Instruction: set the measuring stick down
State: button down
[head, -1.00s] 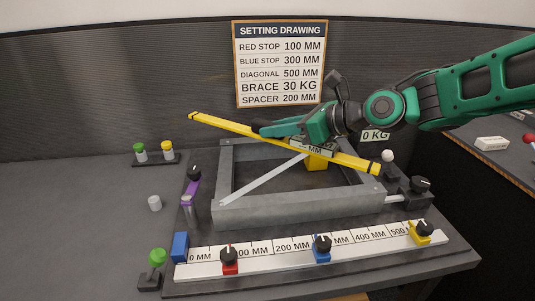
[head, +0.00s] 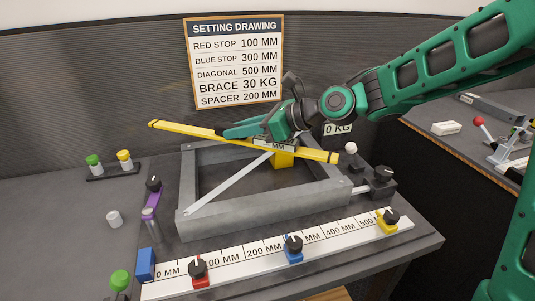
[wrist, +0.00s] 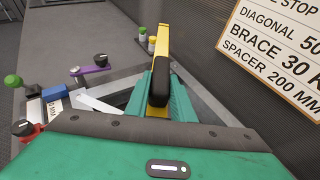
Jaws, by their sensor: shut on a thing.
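A label ending in "MM" and a yellow block (head: 283,161) show just below the stick in the head view.
A white scale with red (head: 199,272), blue (head: 293,249) and yellow (head: 387,222) stops lies along the front. Green and yellow knobs (head: 124,161) stand at the back left. The bench (head: 50,220) is mostly clear on the left. Another bench (head: 430,110) stands at the right.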

jog(key=w+d+f, duration=0.4)
jog(key=d+f, duration=0.2)
jog(key=f, duration=0.2)
jog(key=shift+d+f, duration=0.4)
jog(key=shift+w+f, duration=0.1)
jog(key=shift+f, duration=0.2)
jog(key=c, duration=1.5)
grip_release()
jog(key=shift+f, duration=0.1)
jog(key=shift+c, duration=0.2)
jog(key=v, duration=1.2)
jog(key=shift+r, duration=0.4)
